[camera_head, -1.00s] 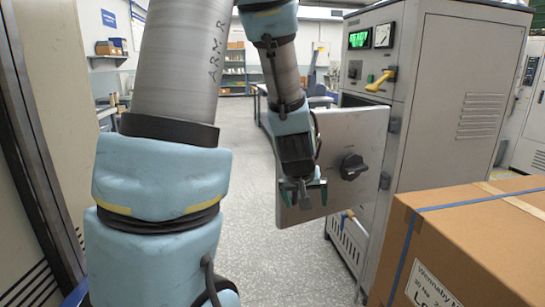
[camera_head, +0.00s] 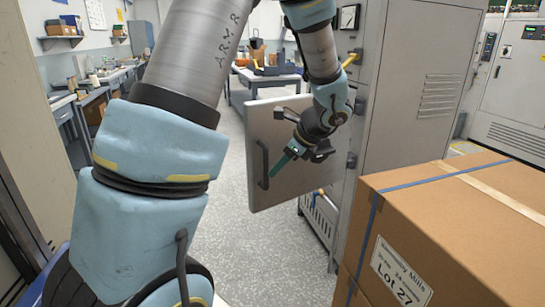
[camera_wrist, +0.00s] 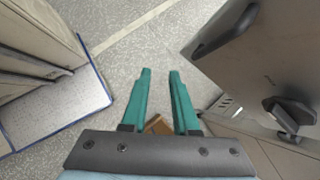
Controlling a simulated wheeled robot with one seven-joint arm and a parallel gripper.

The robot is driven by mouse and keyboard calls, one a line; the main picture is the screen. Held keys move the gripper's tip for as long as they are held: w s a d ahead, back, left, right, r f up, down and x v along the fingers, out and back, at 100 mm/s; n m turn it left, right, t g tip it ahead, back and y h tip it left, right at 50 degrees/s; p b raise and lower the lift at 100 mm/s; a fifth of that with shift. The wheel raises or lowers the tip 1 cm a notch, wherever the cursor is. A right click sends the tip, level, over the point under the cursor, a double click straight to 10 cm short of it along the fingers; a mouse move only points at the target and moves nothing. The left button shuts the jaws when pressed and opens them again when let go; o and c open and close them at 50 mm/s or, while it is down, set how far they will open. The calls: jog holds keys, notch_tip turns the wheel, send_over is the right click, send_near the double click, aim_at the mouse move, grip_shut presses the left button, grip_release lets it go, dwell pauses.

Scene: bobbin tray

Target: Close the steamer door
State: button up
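The steamer door (camera_head: 283,187) is a flat grey panel standing open from the grey steamer cabinet (camera_head: 405,120). A black bar handle (camera_head: 262,165) is near its left edge. In the wrist view the door (camera_wrist: 255,70) fills the upper right, with a dark knob (camera_wrist: 290,113) on its face. My gripper (camera_head: 290,162) is in front of the door in the head view and covers part of its face; whether it touches cannot be told. In the wrist view my gripper (camera_wrist: 160,74) has its teal fingers apart, with floor between the tips and nothing held.
A large cardboard box (camera_head: 465,215) stands at the right, close to the cabinet. Workbenches (camera_head: 265,82) stand at the back. The speckled floor (camera_head: 225,215) left of the door is clear. A blue-edged pale surface (camera_wrist: 60,110) lies left in the wrist view.

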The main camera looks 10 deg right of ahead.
jog(key=d+m+t, duration=0.1)
jog(key=d, duration=0.1)
jog(key=w+d+r+m, duration=0.1)
jog(key=d+m, duration=0.1)
jog(key=w+d+m+t, duration=0.1)
jog(key=d, duration=0.1)
jog(key=shift+w+d+r+m+t, duration=0.2)
jog(key=shift+d+r+m+t, duration=0.1)
jog(key=shift+d+r+m, duration=0.1)
grip_shut()
jog(key=p, duration=0.4)
send_near(267, 167)
jog(key=f+x, duration=0.1)
jog(key=x, duration=0.4)
jog(key=shift+w+a+r, duration=0.1)
jog(key=shift+w+r, duration=0.1)
jog(key=shift+w, duration=0.1)
